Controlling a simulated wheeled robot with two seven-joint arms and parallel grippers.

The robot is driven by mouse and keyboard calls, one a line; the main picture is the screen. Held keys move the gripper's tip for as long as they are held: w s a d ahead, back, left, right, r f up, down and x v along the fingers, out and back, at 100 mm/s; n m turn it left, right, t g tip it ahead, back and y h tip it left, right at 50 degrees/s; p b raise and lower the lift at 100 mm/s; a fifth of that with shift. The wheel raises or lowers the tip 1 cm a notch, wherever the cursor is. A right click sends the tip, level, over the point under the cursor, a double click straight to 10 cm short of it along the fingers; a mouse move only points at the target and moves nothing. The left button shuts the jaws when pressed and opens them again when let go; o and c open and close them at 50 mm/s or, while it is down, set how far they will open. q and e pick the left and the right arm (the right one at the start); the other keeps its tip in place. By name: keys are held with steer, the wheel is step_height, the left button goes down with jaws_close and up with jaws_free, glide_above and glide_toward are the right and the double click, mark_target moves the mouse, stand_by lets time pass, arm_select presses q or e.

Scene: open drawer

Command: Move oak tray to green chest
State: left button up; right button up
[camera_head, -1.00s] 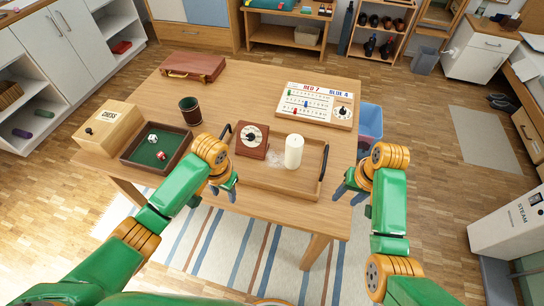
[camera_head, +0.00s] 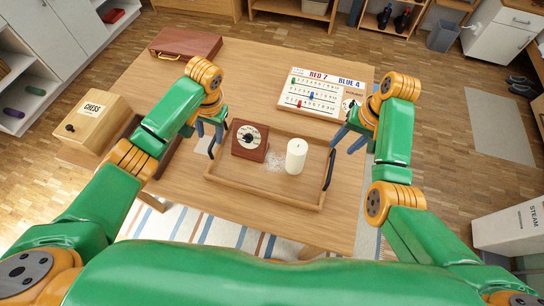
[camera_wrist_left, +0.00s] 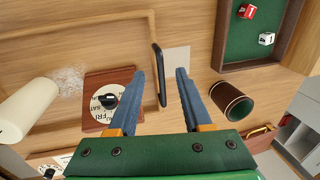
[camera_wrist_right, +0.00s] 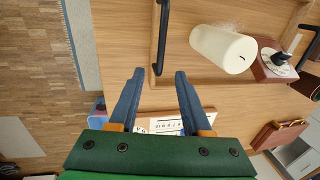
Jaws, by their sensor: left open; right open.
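The oak tray (camera_head: 262,194) lies on the wooden table and has a black handle at each end. A white candle (camera_head: 296,157) and a dark red dial box (camera_head: 250,140) stand on it. My left gripper (camera_head: 210,137) is open at the left handle (camera_head: 212,146); in the left wrist view this handle (camera_wrist_left: 160,70) shows between its fingers. My right gripper (camera_head: 346,143) is open by the right handle (camera_head: 329,170); in the right wrist view that handle (camera_wrist_right: 161,38) reaches towards the gap between the fingertips. Neither gripper is closed on a handle. I make out no green chest.
A scoreboard (camera_head: 312,92) stands behind the tray, a reddish-brown case (camera_head: 185,46) at the back left. A chess box (camera_head: 92,122) is at the left. A green-lined dice tray (camera_wrist_left: 250,36) and a dark cup (camera_wrist_left: 232,100) lie beyond the tray's left end.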

mark_target(211, 144)
arm_select(q)
steer(key=shift+f, duration=0.4)
arm_select(e)
steer(key=shift+f, duration=0.35)
arm_select(q)
steer(key=f, duration=0.3)
steer(key=a+f, duration=0.1)
steer(key=f, duration=0.1)
steer(key=shift+w+f, duration=0.15)
steer(key=shift+w, duration=0.2)
arm_select(e)
steer(key=f, duration=0.3)
steer(key=a+f, duration=0.1)
steer(key=f, duration=0.1)
steer(key=shift+w+f, duration=0.15)
steer(key=shift+w, duration=0.25)
arm_select(q)
steer(key=shift+a+f, duration=0.15)
steer(key=shift+f, duration=0.4)
arm_select(e)
steer(key=shift+s+a+f, duration=0.1)
steer(key=shift+a+f, duration=0.05)
steer(key=shift+f, duration=0.45)
arm_select(q)
jaws_close()
arm_select(e)
jaws_close()
